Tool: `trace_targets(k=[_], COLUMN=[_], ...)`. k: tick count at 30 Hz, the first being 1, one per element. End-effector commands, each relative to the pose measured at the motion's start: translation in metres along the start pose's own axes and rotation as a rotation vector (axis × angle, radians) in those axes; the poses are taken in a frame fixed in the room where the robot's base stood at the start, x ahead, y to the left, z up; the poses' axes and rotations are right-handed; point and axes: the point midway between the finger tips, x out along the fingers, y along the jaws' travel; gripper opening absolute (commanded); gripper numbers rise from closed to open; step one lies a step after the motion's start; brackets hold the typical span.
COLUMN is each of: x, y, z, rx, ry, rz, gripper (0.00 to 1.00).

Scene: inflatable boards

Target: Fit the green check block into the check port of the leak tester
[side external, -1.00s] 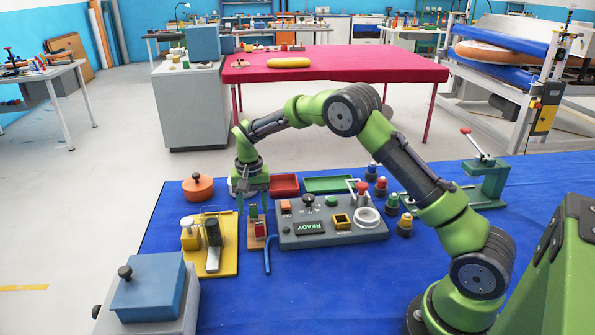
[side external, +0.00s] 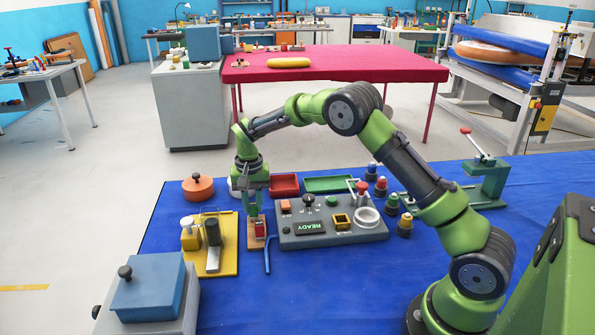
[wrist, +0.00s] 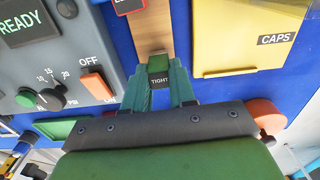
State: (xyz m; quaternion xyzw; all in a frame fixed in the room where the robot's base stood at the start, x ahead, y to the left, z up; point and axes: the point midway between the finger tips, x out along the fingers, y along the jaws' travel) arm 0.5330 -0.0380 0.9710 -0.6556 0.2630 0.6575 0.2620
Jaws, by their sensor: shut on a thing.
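The green check block (wrist: 158,62), with a dark face reading "TIGHT", is between my gripper's fingers in the wrist view. My gripper (side external: 254,213) is shut on it, pointing down over a wooden stand (side external: 257,242). In the side view the fingers largely hide the block. I cannot tell whether it still touches the stand. The leak tester (side external: 290,241) is a grey console right of the stand, its display (side external: 311,228) reading READY. It has a yellow-framed square opening (side external: 342,221), which may be the check port; no label on it is readable.
A red block (side external: 261,229) stands on the same wooden stand. A yellow board (side external: 225,262) marked CAPS lies to the left, and a blue tube (side external: 267,256) in front. The tester carries a red-topped lever (side external: 362,188) and a white ring (side external: 367,217).

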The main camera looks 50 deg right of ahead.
Motion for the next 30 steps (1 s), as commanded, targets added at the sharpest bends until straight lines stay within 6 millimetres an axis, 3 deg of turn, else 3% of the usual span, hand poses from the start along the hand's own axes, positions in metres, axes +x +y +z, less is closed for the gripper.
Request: trace_targets(k=[6,8,30], x=[-0.030,-0.032,-0.043], y=[-0.001,0.004,0.090], z=[-0.001,0.005,0.109], rx=[0.000,0.000,0.001], ry=[0.005,0.002,0.003], rz=[-0.005,-0.002,-0.004], gripper=[0.00,0.00,0.00])
